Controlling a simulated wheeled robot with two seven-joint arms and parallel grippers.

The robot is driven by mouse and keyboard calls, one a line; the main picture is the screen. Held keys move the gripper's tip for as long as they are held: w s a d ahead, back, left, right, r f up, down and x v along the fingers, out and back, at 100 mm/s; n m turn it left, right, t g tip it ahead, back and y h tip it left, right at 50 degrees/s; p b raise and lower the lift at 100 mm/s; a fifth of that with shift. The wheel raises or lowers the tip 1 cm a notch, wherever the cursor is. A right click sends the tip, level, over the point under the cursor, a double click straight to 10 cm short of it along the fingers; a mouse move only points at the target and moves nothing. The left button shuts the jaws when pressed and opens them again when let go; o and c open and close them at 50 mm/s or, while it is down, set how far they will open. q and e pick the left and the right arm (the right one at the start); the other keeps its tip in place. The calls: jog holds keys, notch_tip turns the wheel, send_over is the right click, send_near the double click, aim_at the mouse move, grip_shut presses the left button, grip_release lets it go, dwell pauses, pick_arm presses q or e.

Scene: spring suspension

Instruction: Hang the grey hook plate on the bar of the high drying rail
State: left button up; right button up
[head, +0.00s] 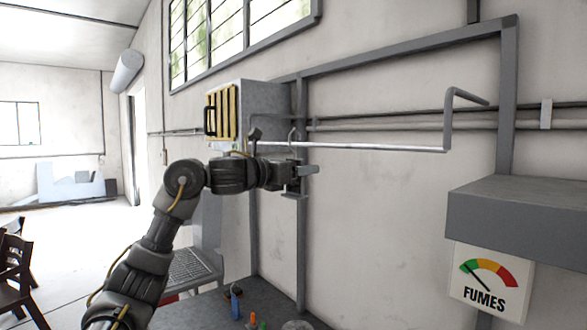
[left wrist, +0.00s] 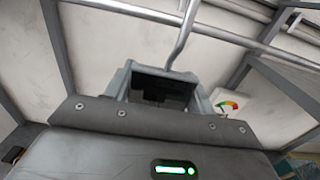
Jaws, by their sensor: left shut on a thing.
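The drying rail's bar (head: 375,148) runs level in front of the wall, with a bent arm at its right end; it also crosses the top of the left wrist view (left wrist: 245,42). My left gripper (head: 299,181) is just below the bar, left of its middle, and is shut on the grey hook plate. The plate's thin curved hook (head: 292,133) rises past the bar in the head view. Its rod (left wrist: 180,45) crosses the bar in the left wrist view. I cannot tell whether the hook is around the bar or beside it. The gripped plate is mostly hidden. My right gripper is not in view.
A grey wall cabinet (head: 262,108) with a yellow slatted front is behind the bar's left end. A grey hood (head: 520,212) with a FUMES sign (head: 487,278) juts out at right. Small coloured tools (head: 236,302) lie on the bench below. The space right of my gripper is clear.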

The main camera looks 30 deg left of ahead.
pick_arm(q)
jog(key=w+d+f, duration=0.2)
jog(key=w, duration=0.4)
jog(key=shift+f, duration=0.2)
dwell(0.4)
jog(key=o, duration=1.2)
jog(key=shift+s, duration=0.1)
